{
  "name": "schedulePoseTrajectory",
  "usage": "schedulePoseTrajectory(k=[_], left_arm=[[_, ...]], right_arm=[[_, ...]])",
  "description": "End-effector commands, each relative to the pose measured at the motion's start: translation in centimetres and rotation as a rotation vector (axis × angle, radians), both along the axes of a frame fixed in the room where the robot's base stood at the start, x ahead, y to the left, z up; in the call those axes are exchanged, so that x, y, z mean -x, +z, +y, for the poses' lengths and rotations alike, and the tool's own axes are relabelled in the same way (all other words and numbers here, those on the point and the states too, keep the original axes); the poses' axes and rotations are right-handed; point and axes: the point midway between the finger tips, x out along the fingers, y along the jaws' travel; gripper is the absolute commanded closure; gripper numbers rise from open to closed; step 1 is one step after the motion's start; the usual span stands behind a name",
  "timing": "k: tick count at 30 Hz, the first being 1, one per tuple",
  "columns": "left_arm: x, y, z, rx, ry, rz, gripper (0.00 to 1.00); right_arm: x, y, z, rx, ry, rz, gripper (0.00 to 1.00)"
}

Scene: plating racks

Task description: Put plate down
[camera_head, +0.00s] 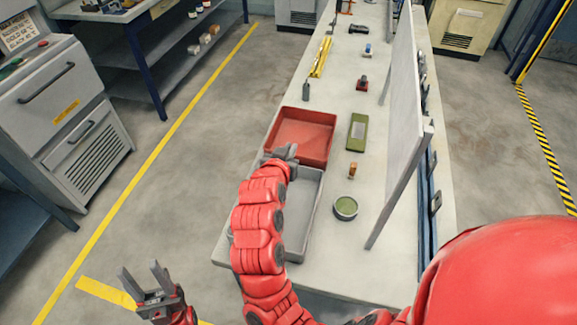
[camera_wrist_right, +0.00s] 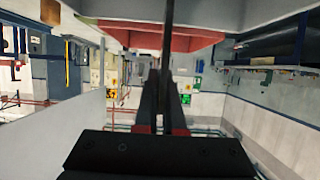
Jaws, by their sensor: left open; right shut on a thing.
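My right gripper (camera_head: 285,152) is over the border between the red tray (camera_head: 327,131) and the grey tray (camera_head: 309,215) on the bench. In the right wrist view its fingers (camera_wrist_right: 160,105) are shut on a thin dark strip, which looks like the plate (camera_wrist_right: 169,35) seen edge-on. The plate cannot be made out clearly in the head view, and whether it touches a tray cannot be told. My left gripper (camera_head: 146,278) is open and empty over the floor, left of the bench.
A green box (camera_head: 357,132), a small orange-brown item (camera_head: 352,170) and a round green-filled container (camera_head: 345,208) stand right of the trays. A tall pale panel (camera_head: 403,105) rises along the bench's right side. Tools lie farther back.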

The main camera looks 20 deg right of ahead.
Motion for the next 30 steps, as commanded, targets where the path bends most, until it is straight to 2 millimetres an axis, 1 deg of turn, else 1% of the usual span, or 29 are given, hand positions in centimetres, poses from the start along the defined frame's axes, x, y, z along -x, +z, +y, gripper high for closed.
schedulePoseTrajectory(k=[1,4,9,11,13,19,24,25,27,29,30], left_arm=[[0.0,0.3,0.0,0.000,0.000,0.000,0.50],[0.0,0.4,0.0,0.000,0.000,0.000,0.50],[0.0,1.0,0.0,0.000,0.000,0.000,0.50],[0.0,1.0,0.0,0.000,0.000,0.000,0.50],[0.0,1.0,0.0,0.000,0.000,0.000,0.50],[0.0,0.9,0.0,0.000,0.000,0.000,0.50],[0.0,0.3,0.0,0.000,0.000,0.000,0.50],[0.0,0.5,0.0,0.000,0.000,0.000,0.50],[0.0,0.6,0.0,0.000,0.000,0.000,0.50],[0.0,0.6,0.0,0.000,0.000,0.000,0.50],[0.0,0.6,0.0,0.000,0.000,0.000,0.50]], right_arm=[[0.1,-0.6,-0.2,0.003,-0.003,0.006,1.00],[0.0,-1.4,-0.2,0.004,-0.003,-0.001,1.00],[0.0,-4.0,-0.1,0.005,-0.002,0.002,1.00],[0.0,-4.6,-0.2,0.003,-0.003,0.002,1.00],[0.0,-4.8,-0.1,0.000,-0.002,-0.001,1.00],[0.0,-4.8,-0.1,0.000,-0.002,-0.003,1.00],[0.0,-5.3,-0.1,0.002,-0.001,-0.004,1.00],[0.0,-5.1,-0.1,0.001,-0.002,-0.004,0.88],[0.0,-5.1,-0.1,0.000,-0.002,-0.003,0.76],[0.0,-5.1,-0.1,0.000,-0.002,-0.003,0.65],[0.0,-5.1,-0.1,0.000,-0.002,-0.003,0.64]])
